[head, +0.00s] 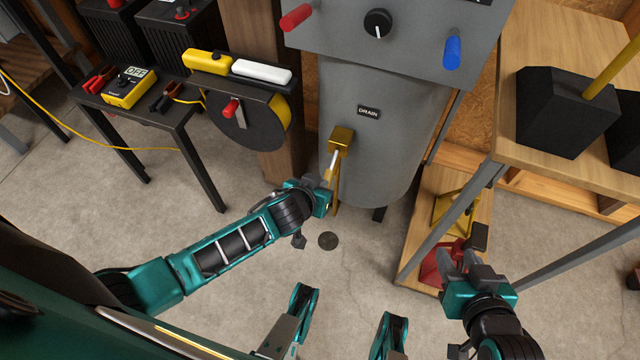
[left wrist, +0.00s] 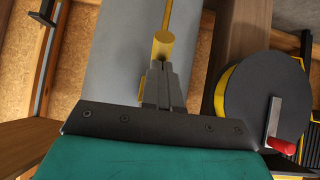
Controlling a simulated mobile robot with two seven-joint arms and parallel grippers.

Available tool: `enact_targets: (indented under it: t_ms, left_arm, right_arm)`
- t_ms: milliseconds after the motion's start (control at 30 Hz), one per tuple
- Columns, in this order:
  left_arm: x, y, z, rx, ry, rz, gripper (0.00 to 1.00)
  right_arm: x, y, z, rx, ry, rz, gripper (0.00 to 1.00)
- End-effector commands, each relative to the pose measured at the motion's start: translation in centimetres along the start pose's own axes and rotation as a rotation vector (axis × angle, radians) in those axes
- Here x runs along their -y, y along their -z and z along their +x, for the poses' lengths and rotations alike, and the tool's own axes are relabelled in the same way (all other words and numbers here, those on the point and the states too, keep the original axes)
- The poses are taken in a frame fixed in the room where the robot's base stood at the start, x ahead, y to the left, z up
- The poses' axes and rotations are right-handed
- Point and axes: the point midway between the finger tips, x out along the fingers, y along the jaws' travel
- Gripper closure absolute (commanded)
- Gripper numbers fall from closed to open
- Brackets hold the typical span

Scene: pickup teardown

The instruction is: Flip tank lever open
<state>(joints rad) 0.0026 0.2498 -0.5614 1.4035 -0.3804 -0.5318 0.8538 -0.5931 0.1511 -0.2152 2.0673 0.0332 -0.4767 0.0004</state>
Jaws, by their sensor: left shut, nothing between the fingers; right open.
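The grey tank (head: 365,100) stands at the centre of the head view with a "DRAIN" label (head: 369,111). Below the label is a brass drain valve (head: 341,139). A pale lever (head: 333,162) slants down from it, beside a thin brass pipe. My left gripper (head: 324,190) is at the lever's lower end, its fingers shut and empty. In the left wrist view the shut fingers (left wrist: 162,85) point at a brass part (left wrist: 163,45) of the valve; whether they touch is unclear. My right gripper (head: 467,252) is open, low on the right, away from the tank.
A red jack (head: 440,265) is close to my right gripper. A wooden workbench (head: 530,45) with dark blocks stands on the right. A reel (head: 250,115) and a small black table (head: 150,115) with a yellow meter (head: 130,90) are left of the tank.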

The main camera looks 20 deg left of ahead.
Motion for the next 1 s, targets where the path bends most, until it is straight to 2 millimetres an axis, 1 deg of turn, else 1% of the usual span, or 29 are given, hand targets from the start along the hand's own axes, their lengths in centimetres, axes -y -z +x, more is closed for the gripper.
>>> enact_targets:
  t_ms: [33, 100, 400, 1000]
  left_arm:
    - [0.0, -0.4, 0.4, 0.000, -0.001, -0.001, 1.00]
    - [0.0, -0.7, 0.7, 0.001, 0.000, -0.001, 1.00]
    - [0.1, -1.2, 1.4, 0.002, 0.000, 0.001, 1.00]
    - [0.1, -1.2, 1.6, 0.003, 0.001, 0.002, 1.00]
  right_arm:
    - [0.0, -0.4, 0.3, 0.000, 0.000, 0.001, 0.57]
    - [0.0, -0.6, 0.4, 0.000, 0.000, 0.002, 0.57]
    - [0.1, -0.6, 0.6, 0.000, 0.003, 0.005, 0.57]
    - [0.2, -0.3, 0.6, -0.004, 0.005, 0.004, 0.57]
